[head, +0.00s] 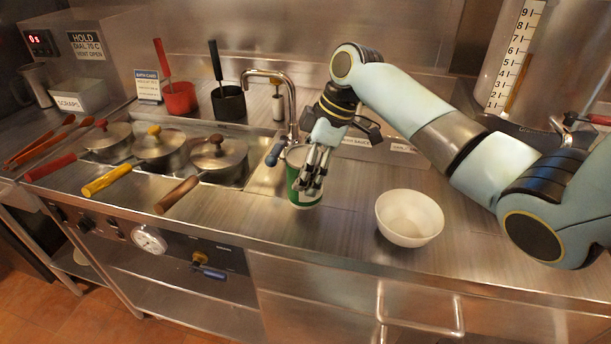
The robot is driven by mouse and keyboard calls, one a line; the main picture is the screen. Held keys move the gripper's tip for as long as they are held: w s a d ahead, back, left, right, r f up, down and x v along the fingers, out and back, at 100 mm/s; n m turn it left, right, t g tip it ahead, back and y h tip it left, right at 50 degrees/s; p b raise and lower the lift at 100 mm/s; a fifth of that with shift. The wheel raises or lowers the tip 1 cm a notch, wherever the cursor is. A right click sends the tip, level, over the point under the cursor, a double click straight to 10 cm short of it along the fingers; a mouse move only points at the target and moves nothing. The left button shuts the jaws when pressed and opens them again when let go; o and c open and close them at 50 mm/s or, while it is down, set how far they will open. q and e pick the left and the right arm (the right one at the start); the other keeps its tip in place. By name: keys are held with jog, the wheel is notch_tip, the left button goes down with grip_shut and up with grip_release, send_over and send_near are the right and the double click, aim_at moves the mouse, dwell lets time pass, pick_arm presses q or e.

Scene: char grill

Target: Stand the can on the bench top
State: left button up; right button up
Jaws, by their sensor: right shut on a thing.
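A green can (304,192) with a pale top part is at the middle of the bench, in front of the tap. My right gripper (312,178) comes down on it from above right and is shut on it. The can looks close to upright. I cannot tell whether its base touches the steel bench top (345,222) or is slightly above it. The gripper's fingers hide part of the can's side. My left gripper is not in view.
A white bowl (409,218) stands right of the can. Several lidded pans (218,160) sit left, handles toward the front edge. A tap (290,95) rises behind the can. Red (180,98) and black (229,103) pots stand behind. Bare bench lies between can and bowl.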

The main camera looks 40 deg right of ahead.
jog(key=shift+f, duration=1.2)
jog(key=shift+f, duration=0.1)
jog(key=o, duration=1.7)
jog(key=shift+c, duration=0.2)
jog(key=b+v, duration=0.1)
jog(key=v, duration=1.1)
jog(key=shift+s, duration=0.1)
